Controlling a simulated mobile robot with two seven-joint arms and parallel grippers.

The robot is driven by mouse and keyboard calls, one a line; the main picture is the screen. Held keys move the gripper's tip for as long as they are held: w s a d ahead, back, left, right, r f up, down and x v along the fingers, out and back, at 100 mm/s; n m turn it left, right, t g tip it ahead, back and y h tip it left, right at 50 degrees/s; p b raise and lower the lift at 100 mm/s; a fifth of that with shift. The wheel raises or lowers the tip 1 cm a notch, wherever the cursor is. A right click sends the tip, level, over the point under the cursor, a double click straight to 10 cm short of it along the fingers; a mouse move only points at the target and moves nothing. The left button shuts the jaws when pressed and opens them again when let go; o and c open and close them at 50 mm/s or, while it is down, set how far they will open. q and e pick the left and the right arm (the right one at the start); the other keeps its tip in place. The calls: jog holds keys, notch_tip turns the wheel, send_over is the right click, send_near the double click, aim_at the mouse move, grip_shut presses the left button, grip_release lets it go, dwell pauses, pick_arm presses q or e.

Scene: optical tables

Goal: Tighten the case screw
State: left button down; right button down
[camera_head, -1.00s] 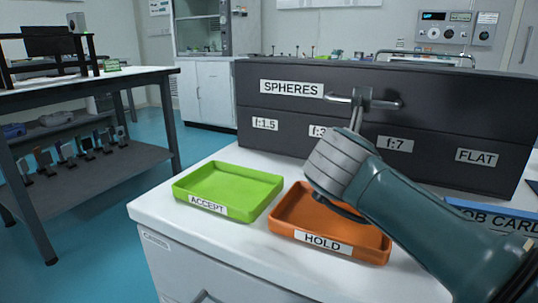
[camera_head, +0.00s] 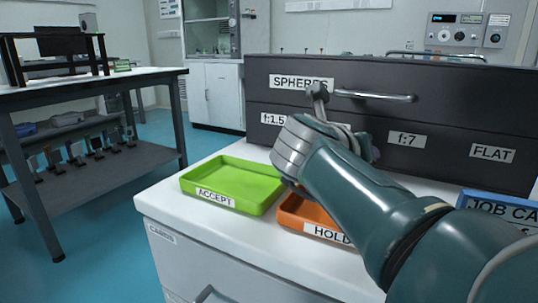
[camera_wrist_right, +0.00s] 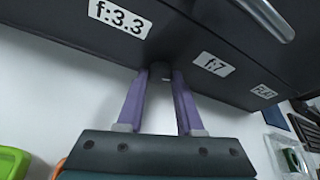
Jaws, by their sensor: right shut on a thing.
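The dark two-row case (camera_head: 450,112) stands on the white counter, with a SPHERES label, a bar handle (camera_head: 373,96) and lower labels including f:7 and FLAT. My left gripper is not in view.
A green ACCEPT tray (camera_head: 272,186) and an orange HOLD tray (camera_head: 290,216) stand on the counter before the case; my right arm covers part of the orange one. A blue job card (camera_head: 490,203) lies at the right. A shelved table (camera_head: 110,160) stands at the left.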

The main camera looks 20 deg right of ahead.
jog(key=shift+f+n, duration=0.1)
jog(key=shift+n, duration=0.2)
dwell(0.4)
jog(key=c, duration=0.6)
grip_release()
jog(key=shift+o, duration=0.3)
